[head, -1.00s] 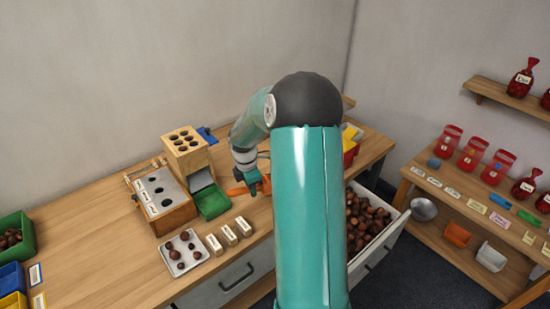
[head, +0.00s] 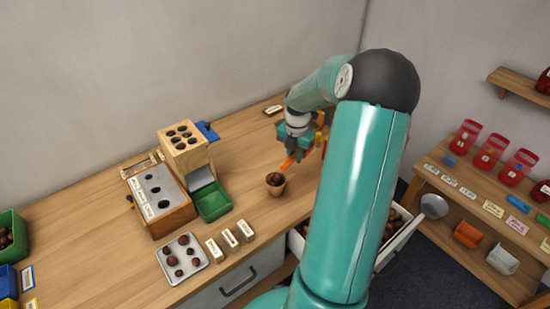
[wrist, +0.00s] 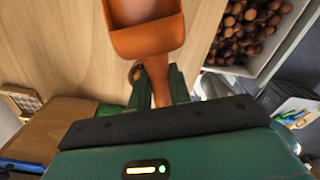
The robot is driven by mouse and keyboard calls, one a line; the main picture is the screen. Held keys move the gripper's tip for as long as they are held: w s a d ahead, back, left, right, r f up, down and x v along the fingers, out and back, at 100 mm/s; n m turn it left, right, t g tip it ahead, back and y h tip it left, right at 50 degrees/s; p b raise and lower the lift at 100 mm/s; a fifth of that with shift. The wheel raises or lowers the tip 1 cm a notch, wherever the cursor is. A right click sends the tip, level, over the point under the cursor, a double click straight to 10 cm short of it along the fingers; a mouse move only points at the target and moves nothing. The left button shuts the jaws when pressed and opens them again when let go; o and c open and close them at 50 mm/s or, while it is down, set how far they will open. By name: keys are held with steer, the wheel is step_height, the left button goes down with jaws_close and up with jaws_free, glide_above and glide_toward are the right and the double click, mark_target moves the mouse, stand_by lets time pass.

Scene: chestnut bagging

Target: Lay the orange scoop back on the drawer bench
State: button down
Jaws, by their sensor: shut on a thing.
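The orange scoop (head: 288,163) is held in my gripper (head: 294,143) over the right part of the drawer bench (head: 255,212). In the wrist view the scoop (wrist: 148,38) points away from me, its handle between the two green fingers of my gripper (wrist: 158,85). The scoop's bowl looks empty. I cannot tell whether the scoop touches the bench top. Bare wood (wrist: 75,45) shows to the left of the scoop in the wrist view.
A small cup of chestnuts (head: 276,184) stands just left of the scoop. The open drawer of chestnuts (head: 400,240) is partly behind my arm. A green tray (head: 213,203) below a wooden block and a tray of several chestnuts (head: 182,258) lie further left.

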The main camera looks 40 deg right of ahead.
steer(key=w+f, duration=0.3)
steer(key=w, duration=0.1)
steer(key=w+f, duration=0.6)
steer(key=w, duration=0.1)
steer(key=shift+w+d, duration=0.1)
steer(key=shift+w, duration=0.25)
steer(key=shift+f, duration=1.65)
steer(key=shift+f, duration=0.1)
steer(key=c, duration=1.3)
jaws_free()
steer(key=shift+w, duration=0.1)
